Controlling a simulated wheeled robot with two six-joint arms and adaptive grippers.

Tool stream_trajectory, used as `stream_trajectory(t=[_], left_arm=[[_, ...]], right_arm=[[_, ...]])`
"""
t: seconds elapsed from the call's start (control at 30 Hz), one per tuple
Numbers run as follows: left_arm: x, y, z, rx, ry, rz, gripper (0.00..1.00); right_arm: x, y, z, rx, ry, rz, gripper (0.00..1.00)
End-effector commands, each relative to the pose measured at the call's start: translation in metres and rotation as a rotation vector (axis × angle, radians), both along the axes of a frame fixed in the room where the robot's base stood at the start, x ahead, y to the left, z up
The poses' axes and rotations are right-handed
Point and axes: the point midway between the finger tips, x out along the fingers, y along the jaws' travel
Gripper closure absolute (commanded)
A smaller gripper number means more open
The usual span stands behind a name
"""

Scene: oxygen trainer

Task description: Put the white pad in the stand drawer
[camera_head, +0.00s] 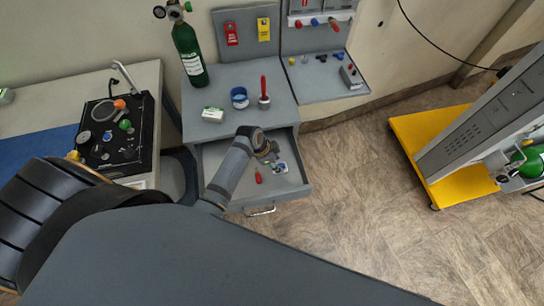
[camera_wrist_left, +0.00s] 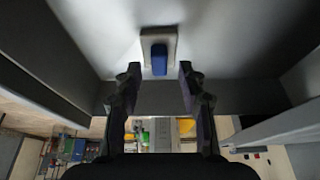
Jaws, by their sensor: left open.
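The grey stand's drawer (camera_head: 225,187) is pulled open below the stand top. A small pale pad (camera_head: 282,167) with a blue part lies on the drawer floor. In the left wrist view the pale pad (camera_wrist_left: 149,34) carries a blue block and lies just beyond the fingertips. My left gripper (camera_head: 268,154) is over the drawer beside the pad. In the left wrist view its two fingers (camera_wrist_left: 158,72) are apart with nothing between them. My right gripper is not in view.
A red item (camera_head: 258,176) also lies in the drawer. On the stand top (camera_head: 245,75) are a white packet with green marks (camera_head: 212,114), a blue roll (camera_head: 239,97) and a red-handled tool (camera_head: 264,93). A green cylinder (camera_head: 190,55) stands behind. A yellow-based cart (camera_head: 425,150) is at right.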

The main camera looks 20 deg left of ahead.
Motion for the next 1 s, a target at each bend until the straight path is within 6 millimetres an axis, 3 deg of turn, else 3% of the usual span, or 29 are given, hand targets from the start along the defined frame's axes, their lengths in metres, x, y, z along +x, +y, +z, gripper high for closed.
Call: stream_trajectory(t=[0.2, 0.4, 0.57, 1.0], left_arm=[[-0.011, 0.018, 0.051, 0.003, -0.005, -0.002, 0.59], [-0.018, 0.029, 0.084, 0.001, -0.003, -0.001, 0.59], [-0.021, 0.031, 0.093, -0.001, -0.001, -0.001, 0.59], [-0.021, 0.031, 0.094, -0.001, -0.001, -0.001, 0.59]], right_arm=[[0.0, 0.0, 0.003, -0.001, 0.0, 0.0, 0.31], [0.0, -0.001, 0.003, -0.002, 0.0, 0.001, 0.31], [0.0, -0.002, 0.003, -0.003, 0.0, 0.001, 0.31], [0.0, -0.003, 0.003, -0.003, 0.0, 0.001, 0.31]])
